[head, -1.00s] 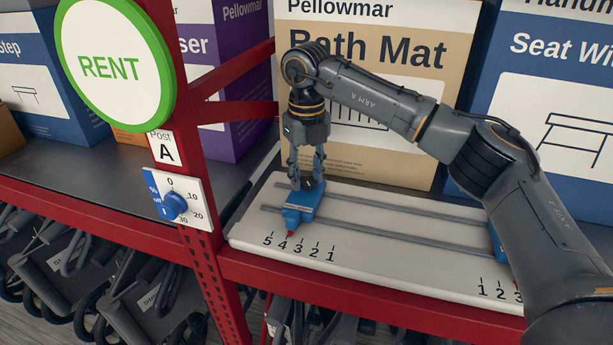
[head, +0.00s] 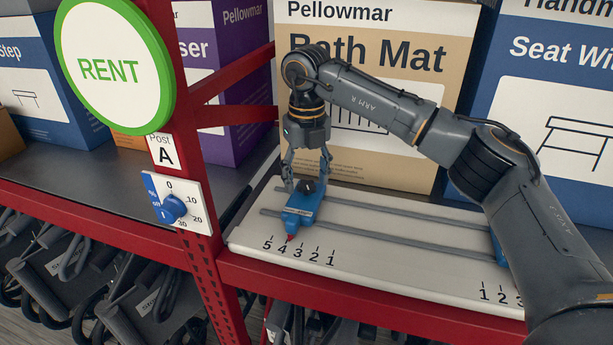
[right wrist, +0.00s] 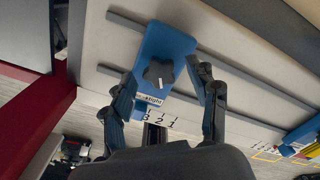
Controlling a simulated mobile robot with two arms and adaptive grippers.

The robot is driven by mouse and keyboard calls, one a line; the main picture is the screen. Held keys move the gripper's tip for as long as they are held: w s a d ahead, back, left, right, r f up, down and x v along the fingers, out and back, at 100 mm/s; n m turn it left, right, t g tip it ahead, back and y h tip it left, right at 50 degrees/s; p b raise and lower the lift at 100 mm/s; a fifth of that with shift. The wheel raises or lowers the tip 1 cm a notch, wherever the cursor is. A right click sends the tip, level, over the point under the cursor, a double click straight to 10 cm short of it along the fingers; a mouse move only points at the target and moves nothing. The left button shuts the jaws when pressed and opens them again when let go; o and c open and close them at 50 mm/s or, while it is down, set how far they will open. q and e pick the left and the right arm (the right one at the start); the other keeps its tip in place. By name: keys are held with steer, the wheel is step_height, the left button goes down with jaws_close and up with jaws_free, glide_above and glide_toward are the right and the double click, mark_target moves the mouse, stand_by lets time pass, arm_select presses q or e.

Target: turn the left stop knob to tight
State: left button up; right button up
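The left stop is a blue block (head: 301,212) on the two rails of a white board. Its red pointer is near the 4 mark. A black lobed knob (head: 308,187) sits on top of it. In the right wrist view the knob (right wrist: 159,73) has a white line on it, beside a label on the block reading "tight". I cannot tell exactly how the line sits against the label. My right gripper (head: 307,173) points down above the knob, with its fingers apart. In the right wrist view its fingers are on either side of the knob, with gaps. My left gripper is not in view.
The white board (head: 380,268) lies on a red-framed shelf. A second blue stop (head: 497,249) is at its right, partly behind my arm. A red post carries a blue dial (head: 174,208) and a RENT sign (head: 112,65). Boxes, including Bath Mat (head: 395,150), stand behind.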

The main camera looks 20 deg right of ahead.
mark_target(307, 184)
step_height(307, 184, up, 12)
stand_by(0.6)
